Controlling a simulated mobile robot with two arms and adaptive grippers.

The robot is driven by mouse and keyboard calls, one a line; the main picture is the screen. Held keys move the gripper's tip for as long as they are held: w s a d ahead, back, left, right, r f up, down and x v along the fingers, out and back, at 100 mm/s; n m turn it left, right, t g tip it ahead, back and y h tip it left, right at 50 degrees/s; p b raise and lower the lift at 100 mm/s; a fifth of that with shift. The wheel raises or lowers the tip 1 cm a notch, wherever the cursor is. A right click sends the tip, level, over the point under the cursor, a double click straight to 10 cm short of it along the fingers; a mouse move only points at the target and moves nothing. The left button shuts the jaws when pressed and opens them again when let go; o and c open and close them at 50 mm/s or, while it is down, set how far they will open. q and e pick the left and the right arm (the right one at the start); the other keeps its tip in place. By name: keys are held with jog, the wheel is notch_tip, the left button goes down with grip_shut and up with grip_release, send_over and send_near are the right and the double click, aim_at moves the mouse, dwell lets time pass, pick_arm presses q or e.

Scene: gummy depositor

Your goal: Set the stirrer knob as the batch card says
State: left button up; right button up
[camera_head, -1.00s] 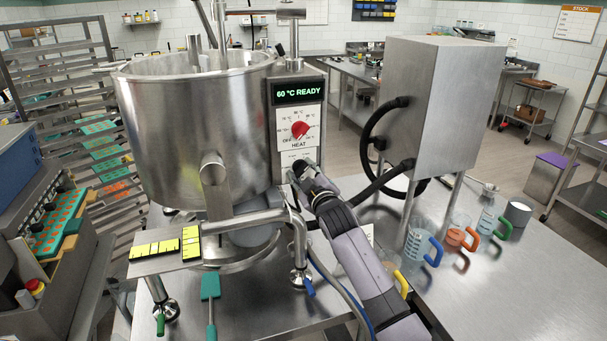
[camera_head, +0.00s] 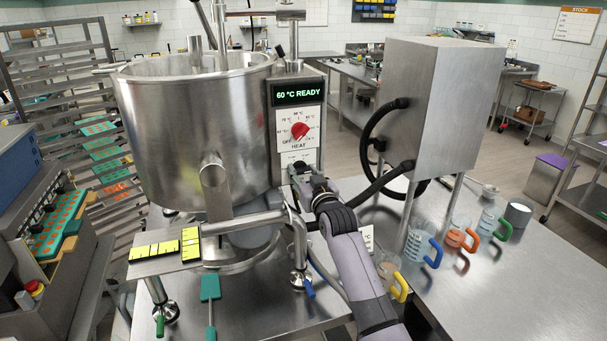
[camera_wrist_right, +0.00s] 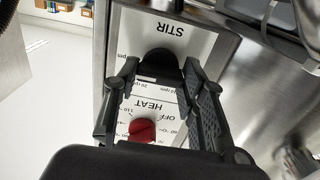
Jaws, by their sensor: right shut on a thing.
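The stirrer knob (camera_wrist_right: 160,62) is black and sits on the white STIR plate (camera_wrist_right: 165,30), shown upside down in the right wrist view. My right gripper (camera_wrist_right: 160,75) has a finger on each side of it and is shut on it. In the head view my right gripper (camera_head: 297,172) is at the panel below the HEAT dial and hides the knob, so its setting cannot be read. A white card (camera_head: 367,238) with "°C" on it, perhaps the batch card, stands partly behind my right forearm. My left gripper is not in view.
The red HEAT knob (camera_head: 299,130) is just above my right gripper, below the display (camera_head: 299,93) reading "60 °C READY". The steel kettle (camera_head: 190,130) stands left. A steel box (camera_head: 445,110) with black hoses stands right. Jugs, including a yellow-handled one (camera_head: 400,287), stand near my forearm.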

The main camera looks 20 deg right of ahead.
jog(key=shift+f, duration=0.15)
dwell(0.4)
jog(key=o, duration=1.2)
jog(key=shift+c, duration=0.2)
jog(key=shift+s, duration=0.1)
jog(key=s, duration=1.1)
jog(key=shift+s+d, duration=0.2)
jog(key=shift+s, duration=0.2)
